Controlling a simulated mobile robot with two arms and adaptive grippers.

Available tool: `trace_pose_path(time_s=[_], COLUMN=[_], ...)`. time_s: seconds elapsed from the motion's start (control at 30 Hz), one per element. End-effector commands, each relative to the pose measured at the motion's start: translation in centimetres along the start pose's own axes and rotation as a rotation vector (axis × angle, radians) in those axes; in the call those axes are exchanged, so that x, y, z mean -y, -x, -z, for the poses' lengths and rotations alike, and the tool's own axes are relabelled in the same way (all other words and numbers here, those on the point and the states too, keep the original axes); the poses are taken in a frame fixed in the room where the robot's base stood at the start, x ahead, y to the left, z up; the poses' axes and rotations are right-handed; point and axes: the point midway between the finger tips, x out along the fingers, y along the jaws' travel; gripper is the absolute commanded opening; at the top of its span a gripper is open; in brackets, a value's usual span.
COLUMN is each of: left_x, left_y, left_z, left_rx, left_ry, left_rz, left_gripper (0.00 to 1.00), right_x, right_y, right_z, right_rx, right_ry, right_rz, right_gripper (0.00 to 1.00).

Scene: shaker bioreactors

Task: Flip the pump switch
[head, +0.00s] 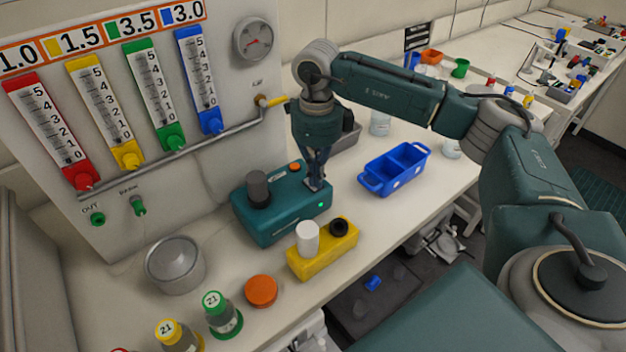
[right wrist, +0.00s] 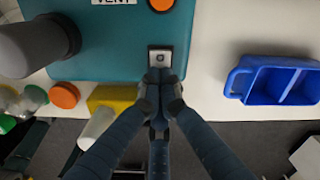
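The pump (head: 265,222) is a teal box on the bench, with a dark grey cylinder (head: 258,188) on top and a small green light on its front. Its switch (right wrist: 160,58) is a small light square plate with a dark mark, near the pump's edge in the right wrist view. My right gripper (head: 316,185) points down at the switch end of the pump. In the right wrist view its fingertips (right wrist: 160,82) are together and empty, right at the switch's near edge. I cannot tell whether they touch it. My left gripper is not in view.
An orange button (right wrist: 160,4) sits on the pump by a "VENT" label. A yellow block (head: 325,255) with a white cylinder stands in front. A blue divided tray (head: 397,170) is to the right. A metal pot (head: 174,265), orange lid (head: 261,290) and bottles stand at left front.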

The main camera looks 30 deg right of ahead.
Motion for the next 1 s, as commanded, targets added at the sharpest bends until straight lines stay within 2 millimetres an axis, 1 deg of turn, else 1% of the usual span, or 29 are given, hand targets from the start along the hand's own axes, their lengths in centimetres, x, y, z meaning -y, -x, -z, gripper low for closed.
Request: trace_pose_path(time_s=[0.03,0.1,0.7,1.0], left_x=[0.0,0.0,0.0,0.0], left_y=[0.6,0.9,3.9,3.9], left_z=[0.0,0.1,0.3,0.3], left_rx=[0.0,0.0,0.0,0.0], left_ry=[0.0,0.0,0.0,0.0], left_rz=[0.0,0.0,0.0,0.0], left_gripper=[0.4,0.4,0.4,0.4], right_x=[0.0,0.0,0.1,0.1], right_y=[0.8,1.4,6.2,6.4], right_z=[-0.1,-0.1,-0.1,-0.1], right_rx=[0.002,0.003,0.005,0.004], right_ry=[0.0,0.0,0.0,0.0], right_rz=[0.001,0.001,0.002,0.002], right_gripper=[0.0,0.0,0.0,0.0])
